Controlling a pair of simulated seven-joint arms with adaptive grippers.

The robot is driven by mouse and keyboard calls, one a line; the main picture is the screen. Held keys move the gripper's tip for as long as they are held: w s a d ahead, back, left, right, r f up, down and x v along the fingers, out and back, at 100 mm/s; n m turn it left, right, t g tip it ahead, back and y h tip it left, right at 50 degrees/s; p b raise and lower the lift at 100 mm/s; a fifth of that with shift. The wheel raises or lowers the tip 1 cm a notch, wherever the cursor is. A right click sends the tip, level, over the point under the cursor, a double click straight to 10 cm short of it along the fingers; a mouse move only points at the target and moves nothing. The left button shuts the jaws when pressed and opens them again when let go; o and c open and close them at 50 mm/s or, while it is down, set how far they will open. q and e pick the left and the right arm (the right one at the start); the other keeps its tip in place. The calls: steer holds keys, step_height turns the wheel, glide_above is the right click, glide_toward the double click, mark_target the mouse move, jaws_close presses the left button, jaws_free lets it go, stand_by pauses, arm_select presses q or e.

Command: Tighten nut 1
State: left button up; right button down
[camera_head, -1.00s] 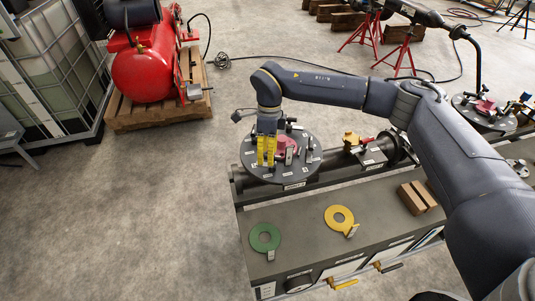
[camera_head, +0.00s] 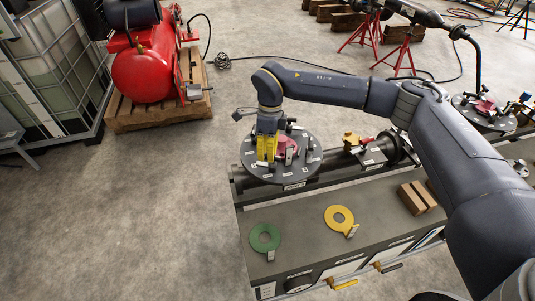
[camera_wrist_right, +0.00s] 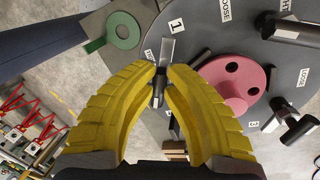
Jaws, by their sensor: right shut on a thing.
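The round dark flange (camera_head: 300,174) stands at the end of the spool, with white labels and several dark nuts with handles around a pink disc (camera_head: 289,142). The flange (camera_wrist_right: 205,45) and pink disc (camera_wrist_right: 232,80) also show in the right wrist view. My right gripper (camera_head: 267,158) has yellow fingers and reaches down to the left part of the flange. In the wrist view its fingertips (camera_wrist_right: 160,72) are shut on nut 1, a dark piece (camera_wrist_right: 159,88) with a grey tab (camera_wrist_right: 167,52), beside the label "1". The fingers hide part of the nut. My left gripper is not in view.
A green ring (camera_head: 265,238), a yellow ring (camera_head: 339,217) and wooden blocks (camera_head: 416,198) lie on the grey bench. Other nuts with handles (camera_wrist_right: 297,122) stand close on the flange. A red compressor (camera_head: 141,75) stands on a pallet at the back left; floor between is clear.

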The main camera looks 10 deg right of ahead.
steer(key=m, duration=0.6)
steer(key=shift+w+d+f+m+t+y, duration=0.15)
steer(key=shift+w+d+m+t+y, duration=0.15)
steer(key=shift+d+t+y, duration=0.1)
stand_by(0.5)
steer(key=c, duration=1.4)
jaws_free()
steer(key=shift+o, duration=0.2)
step_height(320, 180, up, 12)
steer(key=w+d, duration=0.1)
steer(key=d, duration=0.1)
steer(key=shift+w, duration=0.1)
